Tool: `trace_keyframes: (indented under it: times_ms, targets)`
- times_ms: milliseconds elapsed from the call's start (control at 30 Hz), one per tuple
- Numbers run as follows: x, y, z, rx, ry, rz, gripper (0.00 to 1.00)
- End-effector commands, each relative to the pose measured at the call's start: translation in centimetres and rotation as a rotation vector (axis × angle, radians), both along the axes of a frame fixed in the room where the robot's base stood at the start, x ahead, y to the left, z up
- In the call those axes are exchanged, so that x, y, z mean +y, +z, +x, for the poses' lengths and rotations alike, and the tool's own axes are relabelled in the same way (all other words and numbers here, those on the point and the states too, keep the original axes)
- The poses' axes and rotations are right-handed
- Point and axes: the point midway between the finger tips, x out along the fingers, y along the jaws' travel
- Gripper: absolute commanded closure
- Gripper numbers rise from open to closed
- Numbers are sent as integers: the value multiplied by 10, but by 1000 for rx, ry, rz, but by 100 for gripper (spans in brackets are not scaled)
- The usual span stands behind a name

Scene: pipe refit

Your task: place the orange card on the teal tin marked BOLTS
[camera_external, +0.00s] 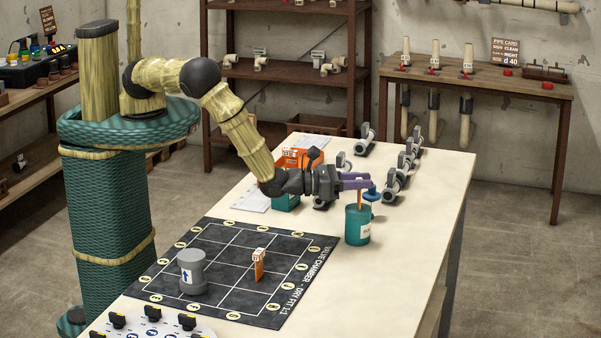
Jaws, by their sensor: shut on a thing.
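A teal tin (357,227) with a pale label stands upright on the pale table's right side. Its marking is too small to read. My gripper (361,184), with purple fingers, is directly above the tin and points to the right. It is shut on a thin orange card (360,199), of which only a narrow upright strip shows below the fingers. The card's lower end is at the tin's top; I cannot tell whether they touch.
The dark gridded mat (217,267) carries a grey cylinder (192,270) with a blue arrow. An orange box (299,159) and another teal container (286,202) are behind my wrist. Several grey valve fittings (395,183) stand at the back right. The table's right front is clear.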

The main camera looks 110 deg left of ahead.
Motion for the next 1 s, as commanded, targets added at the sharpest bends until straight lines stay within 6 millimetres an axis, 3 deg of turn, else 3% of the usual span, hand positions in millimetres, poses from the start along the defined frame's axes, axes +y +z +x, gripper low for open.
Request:
trace_keyframes:
  times_ms: [367, 400, 500, 867, 1000]
  targets:
    - [1, -5, 0, -1, 2, -1, 89]
    - [1, -5, 0, -1, 2, -1, 64]
    - [1, -4, 0, -1, 2, -1, 46]
    - [1, 0, 0, -1, 2, -1, 46]
    - [-5, -3, -12, 0, 1, -1, 46]
